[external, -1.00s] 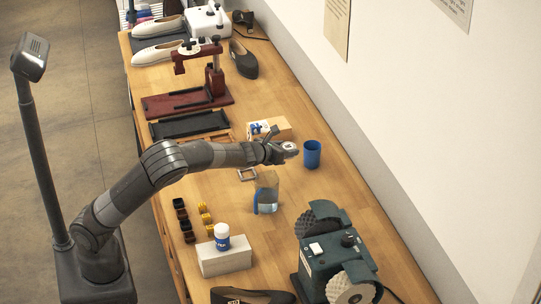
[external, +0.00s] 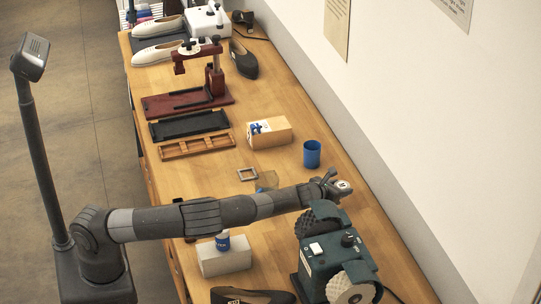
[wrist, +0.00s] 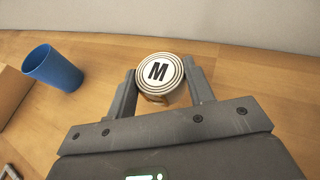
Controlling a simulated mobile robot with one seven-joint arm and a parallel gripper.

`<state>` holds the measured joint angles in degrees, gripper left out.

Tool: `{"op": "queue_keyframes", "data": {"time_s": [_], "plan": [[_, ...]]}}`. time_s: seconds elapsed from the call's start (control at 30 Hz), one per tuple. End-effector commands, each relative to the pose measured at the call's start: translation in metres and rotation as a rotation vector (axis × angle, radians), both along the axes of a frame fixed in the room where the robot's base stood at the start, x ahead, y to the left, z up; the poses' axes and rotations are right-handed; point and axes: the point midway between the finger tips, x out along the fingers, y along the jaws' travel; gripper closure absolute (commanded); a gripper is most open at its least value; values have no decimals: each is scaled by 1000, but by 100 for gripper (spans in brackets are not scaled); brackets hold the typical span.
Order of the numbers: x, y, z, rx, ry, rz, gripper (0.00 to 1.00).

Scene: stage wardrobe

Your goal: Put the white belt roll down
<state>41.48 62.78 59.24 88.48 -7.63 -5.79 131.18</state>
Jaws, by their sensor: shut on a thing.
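The white belt roll (wrist: 160,73) is a coiled disc with a black M on its top face. My gripper (wrist: 160,88) is shut on it, with one finger on each side in the wrist view. In the external view the roll (external: 343,186) shows at the tip of my gripper (external: 334,188), over the right side of the workbench (external: 362,228) near the wall. I cannot tell whether the roll touches the bench top.
A blue cup (external: 312,154) stands behind my gripper, and shows at left in the wrist view (wrist: 53,68). A green buffing machine (external: 335,254) with grey wheels stands close in front. A cardboard box (external: 270,133) lies farther back. Bare wood surrounds the roll.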

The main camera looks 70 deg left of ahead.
Motion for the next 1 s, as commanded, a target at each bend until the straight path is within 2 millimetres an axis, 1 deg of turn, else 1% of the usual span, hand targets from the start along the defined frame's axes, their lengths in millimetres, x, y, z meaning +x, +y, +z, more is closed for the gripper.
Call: {"op": "queue_keyframes", "data": {"time_s": [0.07,0.2,0.3,0.7,0.73,1.0], "plan": [[0,1,-7,2,1,0,81],[0,1,-28,2,2,0,81],[0,1,-38,1,1,1,81],[0,1,-44,2,1,0,81],[0,1,-44,2,1,0,51],[0,1,-44,1,0,0,30]]}}
